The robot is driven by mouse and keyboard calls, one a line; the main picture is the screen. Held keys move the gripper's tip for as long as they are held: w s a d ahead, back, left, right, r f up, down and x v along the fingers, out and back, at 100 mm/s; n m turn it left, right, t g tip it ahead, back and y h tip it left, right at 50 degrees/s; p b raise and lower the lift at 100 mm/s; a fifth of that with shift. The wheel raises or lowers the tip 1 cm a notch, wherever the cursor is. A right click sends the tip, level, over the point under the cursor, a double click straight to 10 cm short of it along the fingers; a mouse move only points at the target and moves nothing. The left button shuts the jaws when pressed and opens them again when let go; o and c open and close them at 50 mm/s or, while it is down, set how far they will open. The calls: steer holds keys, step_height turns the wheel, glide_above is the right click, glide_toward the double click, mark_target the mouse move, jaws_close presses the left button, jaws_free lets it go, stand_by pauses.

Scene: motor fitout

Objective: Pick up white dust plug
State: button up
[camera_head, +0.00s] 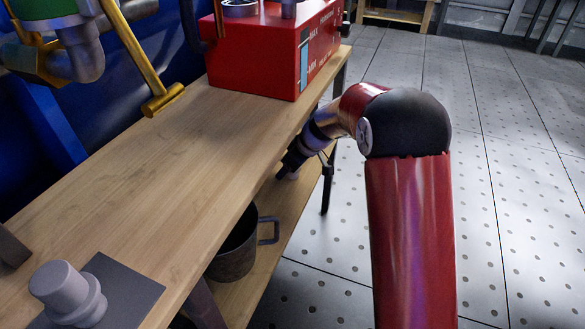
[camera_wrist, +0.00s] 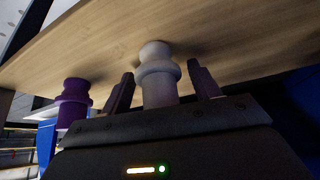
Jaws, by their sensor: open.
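A white plug (camera_wrist: 160,88) with a flange is in the wrist view, standing out from a wooden surface (camera_wrist: 230,35). My gripper (camera_wrist: 160,72) is open, with one finger on each side of the plug. Gaps show between the plug and both fingers. In the head view my gripper (camera_head: 288,165) is low beside the bench edge, over the lower shelf; a small pale piece shows at its tip, too small to make out. A purple plug (camera_wrist: 73,102) of similar shape stands left of my gripper in the wrist view.
The wooden bench (camera_head: 130,170) carries a red box (camera_head: 262,60) at the back and a grey plug-shaped part (camera_head: 68,290) on a dark plate at the front left. A dark bucket (camera_head: 235,255) stands on the lower shelf (camera_head: 265,265). The tiled floor at right is clear.

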steer(key=c, duration=0.9)
steer(key=shift+c, duration=0.4)
steer(key=shift+r, duration=0.1)
